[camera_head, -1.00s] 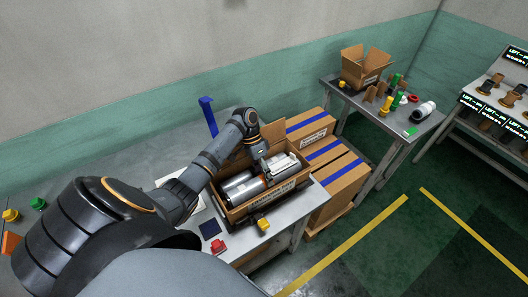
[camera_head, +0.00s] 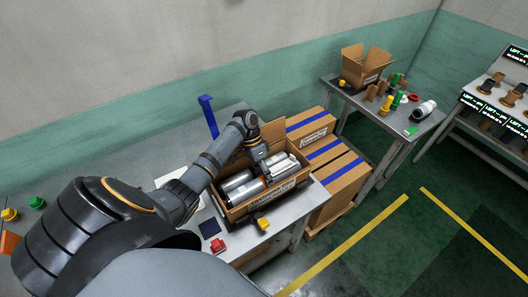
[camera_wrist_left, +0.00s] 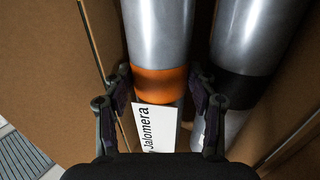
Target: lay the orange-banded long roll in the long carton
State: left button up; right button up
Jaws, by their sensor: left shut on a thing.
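The orange-banded long roll (camera_wrist_left: 158,82) is silver, with its orange band and a white printed label between the fingers of my left gripper (camera_wrist_left: 158,112) in the left wrist view. The gripper is shut on it. A black-banded silver roll (camera_wrist_left: 240,85) lies close beside it. The long carton (camera_head: 266,202) stands open on the near table in the head view, with silver rolls inside and my left gripper (camera_head: 260,163) over it. Brown carton walls (camera_wrist_left: 50,65) flank the rolls in the wrist view. How the held roll rests underneath is hidden. My right gripper is not in view.
A red item (camera_head: 218,246) and a yellow item (camera_head: 262,224) sit in front of the carton. Closed boxes with blue tape (camera_head: 330,165) stand right of it. A far table (camera_head: 395,122) carries an open box (camera_head: 364,66) and several small parts.

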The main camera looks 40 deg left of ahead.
pick_arm(q)
jog(key=o, duration=1.7)
jog(key=shift+c, duration=1.3)
notch_tip(320, 180, up, 7)
jog(key=p, duration=0.8)
